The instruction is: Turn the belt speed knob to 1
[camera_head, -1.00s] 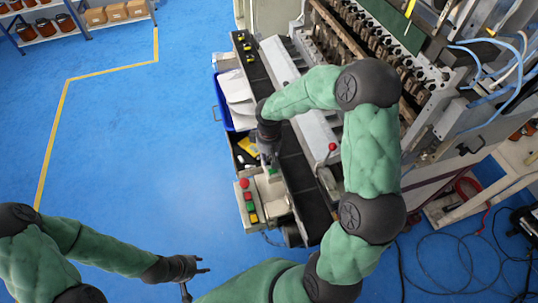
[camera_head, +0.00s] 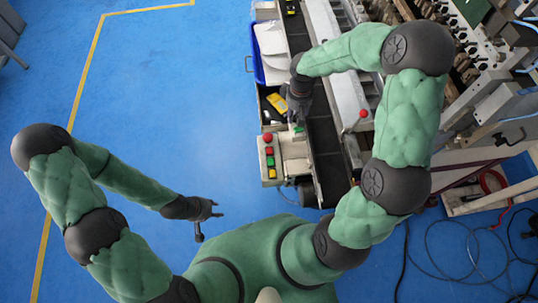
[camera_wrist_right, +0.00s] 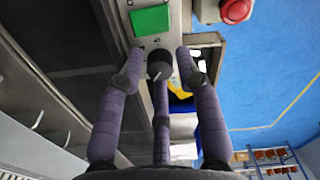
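In the right wrist view, a small black knob (camera_wrist_right: 159,65) with a pale pointer line sits on a light grey panel strip (camera_wrist_right: 172,22), just below a green square button (camera_wrist_right: 150,20). My right gripper (camera_wrist_right: 159,60) has its fingers spread around the knob, with gaps visible at the left and right; contact by the middle finger cannot be told. No scale marks are readable. In the head view, my right gripper (camera_head: 298,112) is over the far end of the control box (camera_head: 294,158) and hides the knob. My left gripper (camera_head: 207,211) is open and empty over the floor.
A red mushroom button (camera_wrist_right: 234,10) is close to the right of the panel strip. Red, green and yellow buttons (camera_head: 270,162) line the box's left side. A dark conveyor belt (camera_head: 325,150) runs beside it. A blue bin (camera_head: 256,60) stands beyond. Blue floor at left is clear.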

